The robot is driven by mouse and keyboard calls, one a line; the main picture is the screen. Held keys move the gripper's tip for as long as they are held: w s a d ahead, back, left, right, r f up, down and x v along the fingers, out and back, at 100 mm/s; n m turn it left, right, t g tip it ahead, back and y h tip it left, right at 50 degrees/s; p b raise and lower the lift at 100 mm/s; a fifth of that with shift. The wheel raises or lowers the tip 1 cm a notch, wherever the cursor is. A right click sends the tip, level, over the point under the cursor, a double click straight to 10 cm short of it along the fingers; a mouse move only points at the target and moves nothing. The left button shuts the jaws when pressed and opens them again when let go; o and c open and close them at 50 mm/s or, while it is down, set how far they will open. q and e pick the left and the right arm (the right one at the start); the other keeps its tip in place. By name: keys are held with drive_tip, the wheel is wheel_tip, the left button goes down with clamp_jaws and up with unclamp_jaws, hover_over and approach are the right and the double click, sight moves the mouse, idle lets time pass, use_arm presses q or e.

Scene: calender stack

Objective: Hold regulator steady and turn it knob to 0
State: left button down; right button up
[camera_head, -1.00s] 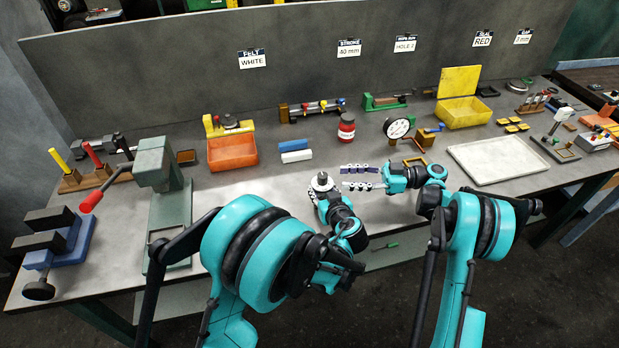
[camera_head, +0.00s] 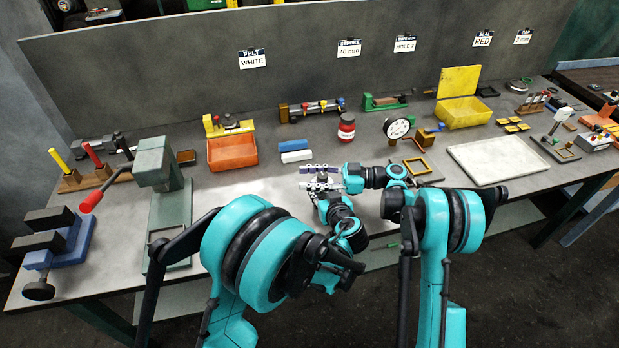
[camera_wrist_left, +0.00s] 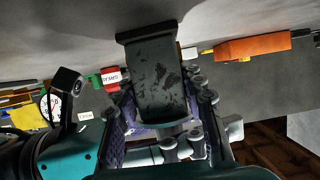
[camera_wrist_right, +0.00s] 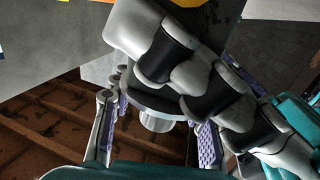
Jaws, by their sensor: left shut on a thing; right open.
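The regulator is held in my left gripper (camera_wrist_left: 160,108). In the left wrist view a worn dark-grey block with a black end plate (camera_wrist_left: 158,80), apparently its body, lies between the purple-padded fingers. My right gripper (camera_wrist_right: 153,122) is open. Its fingers stand on either side of a light-grey round knob (camera_wrist_right: 157,120) under a dark disc, with visible gaps; I see no clear contact. In the head view my right gripper (camera_head: 318,178) reaches in from the right over the left gripper, so the regulator is mostly hidden. The knob's scale is not readable.
A red jar (camera_head: 346,128), a round dial gauge (camera_head: 397,127) and blue and white bars (camera_head: 294,150) stand behind the grippers. A pale tray (camera_head: 498,160) lies to the right. A green press (camera_head: 160,180) stands left. The bench between press and grippers is clear.

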clamp_jaws()
drive_tip(key=shift+s+d+n+g+h, duration=0.1)
drive_tip(key=shift+s+n+g+h, duration=0.15)
drive_tip(key=shift+n+g, duration=0.7)
drive_tip(key=shift+s+n+g+h, duration=0.2)
drive_tip(key=shift+n+g, duration=0.35)
drive_tip(key=shift+g, duration=0.8)
unclamp_jaws()
